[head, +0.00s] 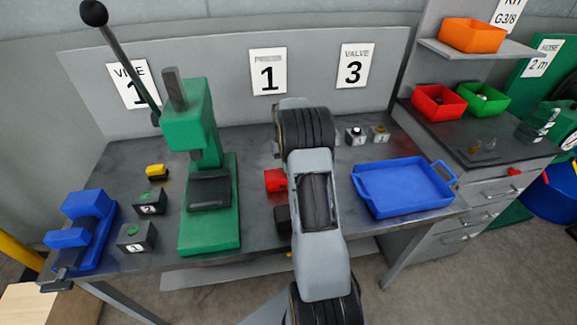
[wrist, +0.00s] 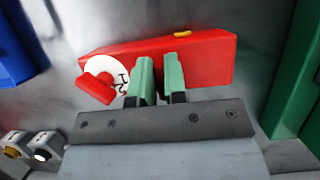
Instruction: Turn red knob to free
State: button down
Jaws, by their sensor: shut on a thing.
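A long red housing (wrist: 215,58) crosses the middle of the wrist view. A white dial disc (wrist: 120,72) with dark lettering, partly hidden, is at its left end. The red knob (wrist: 95,88) sticks out at this disc, left of my gripper's left finger and apart from it. My gripper (wrist: 160,62) has two green fingers set a small gap apart over the red housing. It is shut on part of the housing; the exact grip spot is unclear. In the head view one end of the housing (head: 273,180) shows beside my arm; the knob is hidden there.
A green press (head: 209,225) stands left of the housing, and a blue tray (head: 405,187) lies to the right. Small grey blocks with knobs (head: 356,136) stand at the back. A blue vise (head: 85,225) is at the front left. The shelf with coloured bins is farther right.

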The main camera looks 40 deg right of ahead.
jog(key=c, duration=1.2)
grip_release()
jog(key=shift+o, duration=0.2)
jog(key=shift+r, duration=0.1)
jog(key=v, duration=1.3)
jog(key=shift+r+b, duration=0.3)
jog(key=shift+w+d, duration=0.1)
jog(key=shift+w, duration=0.05)
